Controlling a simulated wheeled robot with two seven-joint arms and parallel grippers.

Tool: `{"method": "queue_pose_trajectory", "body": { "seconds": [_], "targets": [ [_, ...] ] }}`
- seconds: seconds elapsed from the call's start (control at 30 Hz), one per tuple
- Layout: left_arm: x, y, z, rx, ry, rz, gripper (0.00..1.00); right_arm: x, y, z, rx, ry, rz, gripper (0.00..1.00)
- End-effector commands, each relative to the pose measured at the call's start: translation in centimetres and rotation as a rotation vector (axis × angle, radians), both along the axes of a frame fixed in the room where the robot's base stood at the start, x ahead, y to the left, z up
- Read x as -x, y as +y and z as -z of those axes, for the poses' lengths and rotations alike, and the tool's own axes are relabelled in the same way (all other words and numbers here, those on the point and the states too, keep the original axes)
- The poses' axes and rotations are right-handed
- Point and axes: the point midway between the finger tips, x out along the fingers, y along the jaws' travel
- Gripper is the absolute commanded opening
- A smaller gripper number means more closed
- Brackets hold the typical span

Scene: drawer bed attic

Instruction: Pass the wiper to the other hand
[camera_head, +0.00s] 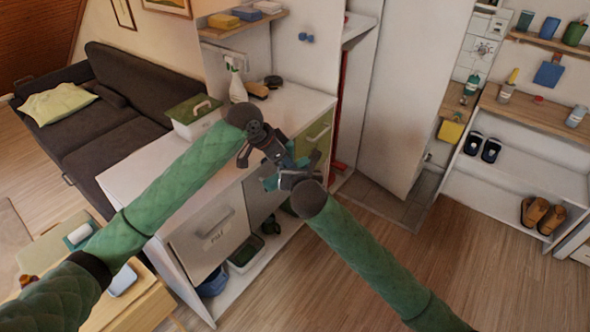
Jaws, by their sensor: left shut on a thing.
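The wiper (271,182) is a small teal thing, seen between my two grippers in front of the white cabinet. It is largely hidden by the grippers. My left gripper (268,150) comes in from the upper left and is shut on the wiper. My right gripper (283,172) comes up from the lower right, very close to the left one and beside the wiper. Its fingers overlap the wiper and the other gripper, so I cannot tell whether it touches the wiper or how its jaws stand.
The white cabinet (140,169) stands behind and below the grippers. On it are a green-lidded box (193,117), a spray bottle (237,85) and a brush (257,90). A shoe shelf (521,160) is at the right. The wooden floor (480,270) at the lower right is clear.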

Motion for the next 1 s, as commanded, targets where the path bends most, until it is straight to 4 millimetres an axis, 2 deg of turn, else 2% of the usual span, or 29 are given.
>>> {"method": "queue_pose_trajectory", "body": {
  "seconds": [0.03,0.2,0.27,0.3,0.33,0.37,0.4,0.43,0.83,1.0],
  "targets": [
    [0.1,-0.1,-0.1,0.002,0.000,0.002,0.08,0.0,0.0,0.0,-0.001,0.000,-0.001,0.42],
    [0.1,-0.1,-0.1,0.001,0.001,0.002,0.08,0.0,0.0,0.0,-0.001,0.000,0.001,0.13],
    [0.1,-0.1,-0.1,0.001,0.001,0.002,0.07,0.0,-0.1,0.0,-0.001,0.000,0.001,0.12],
    [0.1,-0.1,-0.1,0.001,0.001,0.002,0.33,-0.1,-0.1,0.0,-0.001,0.000,0.001,0.11],
    [0.1,-0.1,-0.1,0.001,0.001,0.002,0.39,-0.1,-0.1,0.0,0.000,0.000,0.002,0.02],
    [0.1,-0.1,-0.1,0.001,0.001,0.002,0.44,-0.1,-0.1,0.0,0.000,0.000,0.002,0.00],
    [0.1,-0.1,-0.1,0.001,0.001,0.002,0.52,-0.1,-0.1,0.0,0.001,-0.001,0.003,0.00],
    [0.1,0.0,0.0,0.001,0.001,0.002,0.54,-0.1,-0.2,0.0,0.001,0.000,0.004,0.00],
    [0.3,0.0,0.0,-0.003,0.004,0.004,0.54,-0.4,-0.5,0.0,0.004,-0.002,0.010,0.00],
    [0.5,0.7,-1.0,-0.004,0.002,0.004,0.54,-0.4,-0.6,0.0,0.006,-0.001,0.012,0.00]
  ]
}}
